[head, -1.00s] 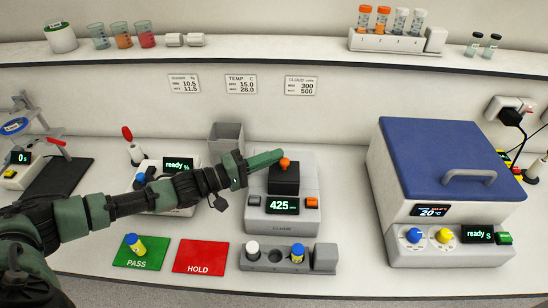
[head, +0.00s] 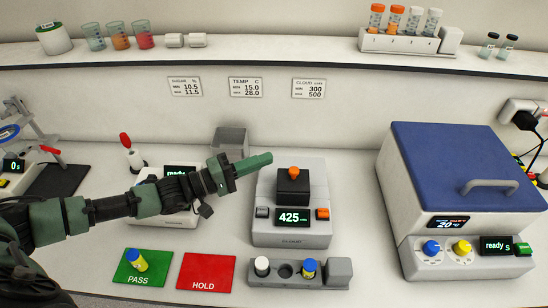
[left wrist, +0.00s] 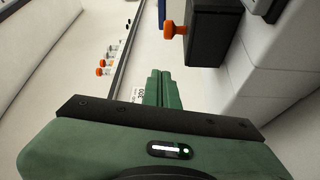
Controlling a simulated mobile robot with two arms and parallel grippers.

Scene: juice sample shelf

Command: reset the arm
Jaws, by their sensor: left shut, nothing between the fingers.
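My left gripper (head: 268,158) is shut and empty. In the head view its fingertips are left of the orange knob on the black lid of the cloud meter (head: 291,240), apart from the knob. In the left wrist view the shut fingers (left wrist: 163,75) point toward the wall, with the orange knob (left wrist: 169,29) to their upper right. The meter display reads 425. My right gripper is not in view.
A sample bottle stands on the green PASS mat (head: 158,276); the red HOLD mat (head: 207,283) is empty. A grey rack (head: 268,281) holds two bottles. A blue-lidded box (head: 460,160) stands right. A shelf (head: 240,52) runs above.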

